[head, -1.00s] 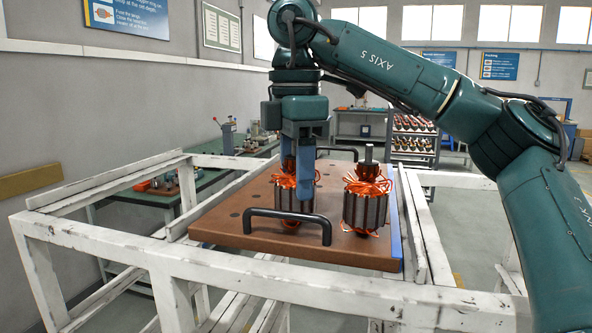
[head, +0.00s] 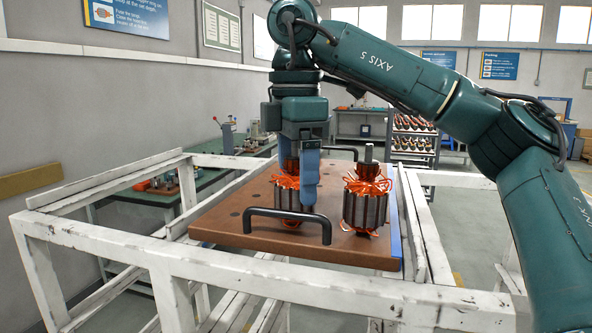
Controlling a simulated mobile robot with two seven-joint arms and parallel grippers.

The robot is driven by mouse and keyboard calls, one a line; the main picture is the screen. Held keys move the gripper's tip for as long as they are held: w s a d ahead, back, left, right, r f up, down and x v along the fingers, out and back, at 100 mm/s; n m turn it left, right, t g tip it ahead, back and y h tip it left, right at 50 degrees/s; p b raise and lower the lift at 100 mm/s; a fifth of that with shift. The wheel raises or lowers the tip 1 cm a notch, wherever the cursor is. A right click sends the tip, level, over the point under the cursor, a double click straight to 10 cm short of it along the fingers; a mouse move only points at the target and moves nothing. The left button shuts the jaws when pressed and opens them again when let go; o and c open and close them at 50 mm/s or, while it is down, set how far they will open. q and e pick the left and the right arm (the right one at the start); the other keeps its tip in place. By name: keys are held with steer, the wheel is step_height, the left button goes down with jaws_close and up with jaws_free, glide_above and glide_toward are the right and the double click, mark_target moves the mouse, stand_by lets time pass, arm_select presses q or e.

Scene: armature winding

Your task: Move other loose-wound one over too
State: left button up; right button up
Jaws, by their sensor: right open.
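Two armatures with loose orange windings stand upright on a brown board with black handles. The right armature (head: 366,208) shows in full, with its grey shaft pointing up. The left armature (head: 287,196) is partly hidden behind my right gripper. My right gripper (head: 298,200) points straight down at the left armature, its blue fingers beside the upper part of the winding. Its jaws are open; whether a finger touches the armature cannot be told. The brown board (head: 225,226) rests on a white frame. My left gripper is not in view.
A black handle (head: 287,214) rises at the board's front edge, close to the left armature. The worn white frame (head: 200,262) surrounds the board. A green bench (head: 215,174) with small tools stands behind left. A rack of parts (head: 413,137) stands at the back.

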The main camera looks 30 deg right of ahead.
step_height(320, 180, up, 5)
steer(key=shift+f+p, duration=0.1)
steer(key=shift+p, duration=1.05)
step_height(320, 180, up, 8)
steer(key=p, duration=0.3)
steer(key=shift+r+p, duration=0.3)
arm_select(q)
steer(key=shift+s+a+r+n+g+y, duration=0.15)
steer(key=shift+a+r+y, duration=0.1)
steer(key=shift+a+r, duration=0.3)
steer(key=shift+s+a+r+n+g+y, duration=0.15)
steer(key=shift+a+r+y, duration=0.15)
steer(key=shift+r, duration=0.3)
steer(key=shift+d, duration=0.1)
